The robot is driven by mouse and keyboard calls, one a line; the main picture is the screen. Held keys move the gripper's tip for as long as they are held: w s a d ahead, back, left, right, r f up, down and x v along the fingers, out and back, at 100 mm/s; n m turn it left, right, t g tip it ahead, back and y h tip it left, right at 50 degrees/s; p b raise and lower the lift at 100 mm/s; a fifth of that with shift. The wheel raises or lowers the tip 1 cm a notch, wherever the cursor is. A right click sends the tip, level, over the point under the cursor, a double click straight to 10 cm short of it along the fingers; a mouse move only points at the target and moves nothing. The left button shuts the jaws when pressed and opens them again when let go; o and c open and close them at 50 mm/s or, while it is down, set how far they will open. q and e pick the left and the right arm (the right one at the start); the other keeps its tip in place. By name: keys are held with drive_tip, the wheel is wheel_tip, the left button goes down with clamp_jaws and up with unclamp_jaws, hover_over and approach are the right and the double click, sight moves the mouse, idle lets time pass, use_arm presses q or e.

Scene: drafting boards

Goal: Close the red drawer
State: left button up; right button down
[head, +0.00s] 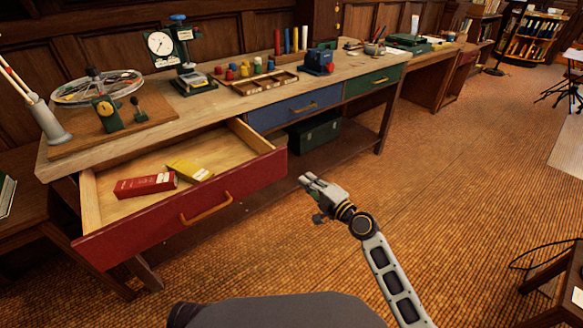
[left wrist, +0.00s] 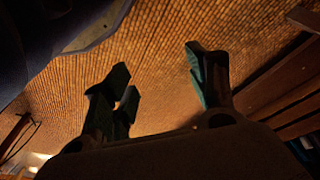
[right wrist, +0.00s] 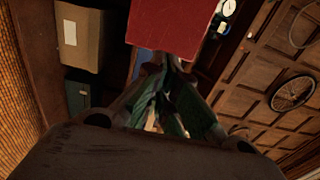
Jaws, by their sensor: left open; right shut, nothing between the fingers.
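The red drawer (head: 190,214) is pulled well out of the workbench at the left of the head view. Its front has an orange-brown handle (head: 206,207). Inside lie a red box (head: 145,186) and a yellow box (head: 190,169). My right gripper (head: 305,182) is shut and empty, right of the drawer front and apart from its handle. In the right wrist view my right gripper's fingers (right wrist: 172,105) are together, with a red surface beyond them. My left gripper (left wrist: 160,85) is open and empty over the floor in the left wrist view; it is outside the head view.
The workbench top (head: 215,108) carries a dial gauge (head: 160,45), a wheel (head: 97,88) and small coloured pieces. A blue drawer (head: 290,108) and a green drawer (head: 372,80) are closed. A green case (head: 314,131) sits below.

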sight(286, 163)
drive_tip(key=shift+b+x, duration=0.3)
drive_tip(key=shift+x, duration=2.9)
use_arm(q)
drive_tip(key=shift+w+d+r, duration=0.15)
drive_tip(key=shift+w+r, duration=0.1)
drive_tip(key=shift+r, duration=0.6)
use_arm(e)
drive_tip(key=shift+x, duration=1.2)
use_arm(q)
drive_tip(key=shift+s+f, duration=0.1)
drive_tip(key=shift+f, duration=0.05)
use_arm(e)
drive_tip(key=shift+w+a, duration=0.1)
drive_tip(key=shift+w, duration=0.05)
